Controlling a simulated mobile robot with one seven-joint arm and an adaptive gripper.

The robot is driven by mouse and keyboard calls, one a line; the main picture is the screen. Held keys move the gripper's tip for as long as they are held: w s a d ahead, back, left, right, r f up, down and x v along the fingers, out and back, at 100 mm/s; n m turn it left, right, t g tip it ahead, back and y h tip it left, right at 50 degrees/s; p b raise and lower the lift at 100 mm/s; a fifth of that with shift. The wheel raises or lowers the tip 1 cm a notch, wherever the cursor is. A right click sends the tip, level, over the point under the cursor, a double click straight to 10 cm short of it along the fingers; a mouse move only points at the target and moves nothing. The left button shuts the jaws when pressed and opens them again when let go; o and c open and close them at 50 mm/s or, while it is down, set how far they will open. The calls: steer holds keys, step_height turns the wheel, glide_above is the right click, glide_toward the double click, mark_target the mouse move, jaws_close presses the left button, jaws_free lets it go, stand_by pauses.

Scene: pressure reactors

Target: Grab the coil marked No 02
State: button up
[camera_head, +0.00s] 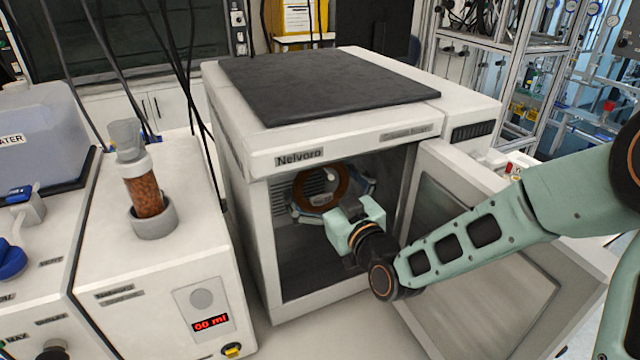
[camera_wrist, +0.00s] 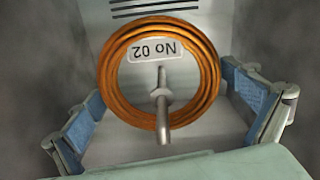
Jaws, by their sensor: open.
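The copper-orange coil (camera_wrist: 109,78) hangs inside the open cabinet, around a metal peg (camera_wrist: 162,105). A label reading "No 02" (camera_wrist: 153,51), upside down in the wrist view, sits within the ring. In the head view the coil (camera_head: 342,183) shows at the cabinet's inner back, partly hidden by my gripper. My gripper (camera_wrist: 175,122) is open, its blue-padded fingers to the left and right of the coil. Gaps show between the pads and the coil, so I see no contact. The gripper also shows reaching into the cabinet in the head view (camera_head: 338,205).
The white Nelvora cabinet (camera_head: 238,150) has its door (camera_head: 480,270) swung open to the right, close to my arm. Inner side walls stand on both sides of my gripper. A white device (camera_head: 150,270) with a copper-filled cylinder (camera_head: 144,195) stands left of the cabinet.

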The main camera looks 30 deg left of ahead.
steer(key=c, duration=1)
steer(key=shift+o, duration=0.2)
steer(key=shift+r, duration=0.15)
